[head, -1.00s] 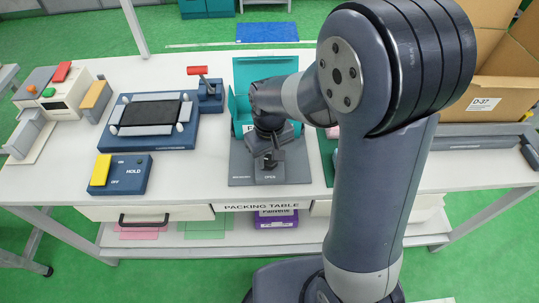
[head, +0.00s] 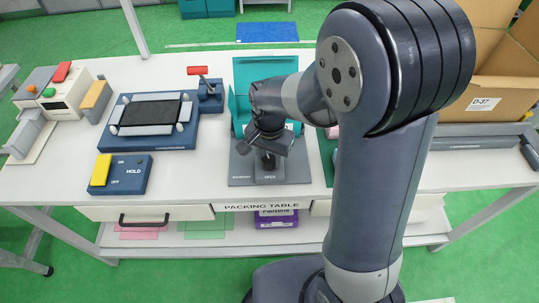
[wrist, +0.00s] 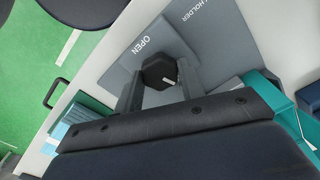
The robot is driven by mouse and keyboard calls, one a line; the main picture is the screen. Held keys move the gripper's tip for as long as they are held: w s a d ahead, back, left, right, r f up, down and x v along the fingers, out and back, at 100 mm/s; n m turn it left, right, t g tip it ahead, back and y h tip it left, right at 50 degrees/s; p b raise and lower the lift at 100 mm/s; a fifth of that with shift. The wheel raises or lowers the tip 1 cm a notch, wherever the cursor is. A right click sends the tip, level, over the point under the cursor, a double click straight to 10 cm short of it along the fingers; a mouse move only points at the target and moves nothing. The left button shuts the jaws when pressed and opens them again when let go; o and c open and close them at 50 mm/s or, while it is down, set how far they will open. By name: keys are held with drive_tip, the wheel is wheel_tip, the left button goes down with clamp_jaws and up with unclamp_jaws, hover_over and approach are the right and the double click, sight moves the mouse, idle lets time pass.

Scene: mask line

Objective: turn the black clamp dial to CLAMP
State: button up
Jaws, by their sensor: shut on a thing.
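The black clamp dial (wrist: 153,72) is many-sided and carries a short white mark on its lower right side in the wrist view. It sits on a grey plate with the word OPEN (wrist: 146,46) beside it. My gripper (wrist: 160,85) is shut on the dial, with one finger on each side. In the head view my gripper (head: 267,155) points down over the grey holder plate (head: 240,178), and the dial is mostly hidden there. The CLAMP label cannot be read in either view.
A teal open box (head: 262,70) stands just behind the plate. A blue fixture with a dark panel (head: 150,112), a red-handled lever (head: 197,71) and a HOLD switch box (head: 130,180) stand to the left. White table (head: 215,150) lies clear between them and the plate.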

sight(270, 159)
drive_tip(key=shift+m, duration=1.7)
drive_tip(key=o, duration=1)
drive_tip(key=shift+r, duration=0.15)
wheel_tip(270, 159, up, 11)
drive_tip(key=shift+f, duration=0.2)
